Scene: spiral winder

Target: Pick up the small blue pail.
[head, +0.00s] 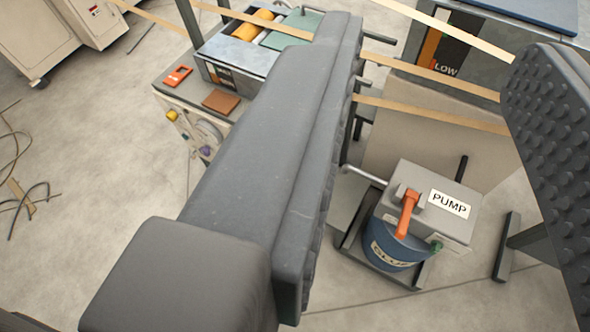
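The small blue pail (398,250) stands low at the right, with a label reading GLUE on its front. A grey box marked PUMP (446,207) sits over the pail's top and covers most of its rim. An orange handle (408,213) sticks up from the box. My gripper (440,150) is open, with one large grey finger left of the pail and the other, with a studded pad, at the right edge. The pail shows between the fingers, farther off and below; I cannot tell the exact distance.
The pail sits in a dark metal frame (352,243) on the concrete floor (80,170). Tan strips (430,75) run across between the machines above. A bench with yellow rollers (250,28) stands behind my left finger. Loose cables (15,195) lie at far left.

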